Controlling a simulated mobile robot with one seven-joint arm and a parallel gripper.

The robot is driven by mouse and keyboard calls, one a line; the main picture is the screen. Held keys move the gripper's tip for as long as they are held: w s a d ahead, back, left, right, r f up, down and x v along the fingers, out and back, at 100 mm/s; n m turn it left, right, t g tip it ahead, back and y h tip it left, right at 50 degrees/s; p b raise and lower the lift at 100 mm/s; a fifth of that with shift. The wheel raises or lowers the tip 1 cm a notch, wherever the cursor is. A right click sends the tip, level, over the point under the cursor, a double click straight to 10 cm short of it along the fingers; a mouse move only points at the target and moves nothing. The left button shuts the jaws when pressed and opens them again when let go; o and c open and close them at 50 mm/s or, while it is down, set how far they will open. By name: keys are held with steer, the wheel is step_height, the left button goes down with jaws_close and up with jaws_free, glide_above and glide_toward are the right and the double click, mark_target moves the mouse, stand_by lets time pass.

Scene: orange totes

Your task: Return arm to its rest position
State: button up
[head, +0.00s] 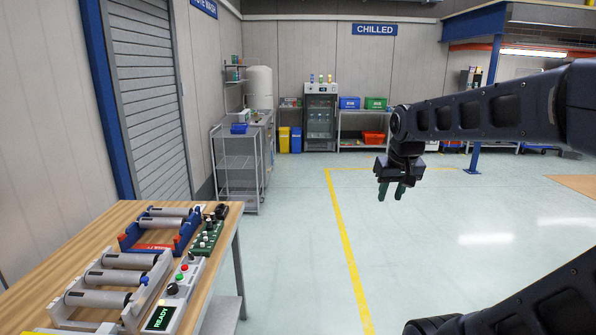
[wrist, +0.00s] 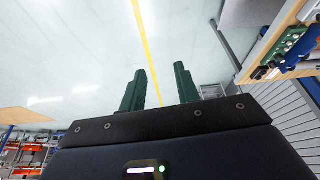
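My gripper (head: 391,190) hangs from my outstretched arm in the right half of the head view, fingers pointing down over open floor. In the wrist view my gripper (wrist: 166,90) shows two green fingers set well apart with only floor between them. It is open and holds nothing. It is clear of the wooden table and touches nothing.
A wooden table (head: 82,233) with rollers, a control panel (head: 172,290) and a green board (head: 206,238) stands at the left. A wire cart (head: 238,162) is behind it. A fridge (head: 320,118) and shelves stand at the back. The middle floor is free.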

steer(key=s+d+f+m, duration=0.1)
steer(key=s+d+f, duration=0.2)
steer(key=s, duration=0.3)
steer(key=shift+s+d+t, duration=0.2)
steer(key=shift+d+t, duration=0.1)
steer(key=shift+d, duration=0.1)
stand_by(1.2)
